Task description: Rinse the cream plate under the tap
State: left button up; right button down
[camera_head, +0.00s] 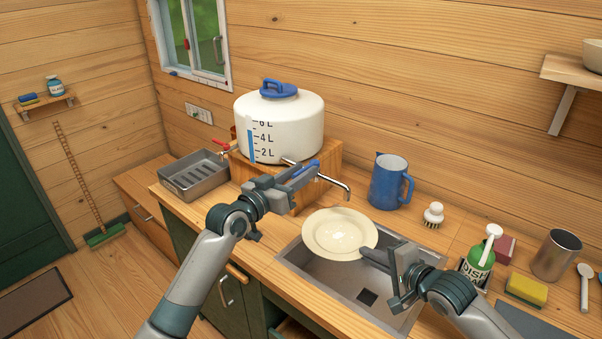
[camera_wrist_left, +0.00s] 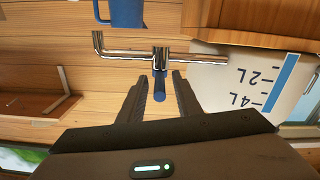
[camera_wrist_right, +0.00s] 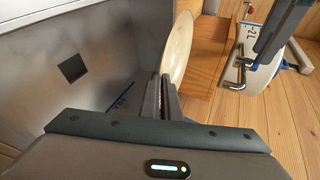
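The cream plate (camera_head: 335,228) is above the sink (camera_head: 310,268), just below the tap's spout end. My right gripper (camera_head: 372,255) is shut on its near right rim; in the right wrist view the plate (camera_wrist_right: 180,45) shows nearly edge-on between the close fingers (camera_wrist_right: 163,90). The metal tap (camera_head: 335,183) comes out of the white water tank (camera_head: 290,125) and has a blue lever (camera_wrist_left: 159,88). My left gripper (camera_wrist_left: 159,82) is open with its fingers on either side of this lever, gaps showing. No water stream is visible.
A grey tray (camera_head: 195,178) is left of the tank. The sink floor is clear around its drain (camera_wrist_right: 73,68).

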pick_arm(q)
grip_shut()
jog(key=shift+d+y, duration=0.2)
jog(key=shift+y, duration=0.1)
jog(key=shift+s+d+n+t+y, duration=0.25)
jog(key=shift+n+t+y, duration=0.35)
jog(key=shift+n+y, duration=0.35)
jog(key=shift+s+d+n+t+y, duration=0.1)
jog(key=shift+d+n+t+y, duration=0.25)
jog(key=shift+n+t+y, duration=0.6)
jog(key=shift+g, duration=0.35)
grip_release()
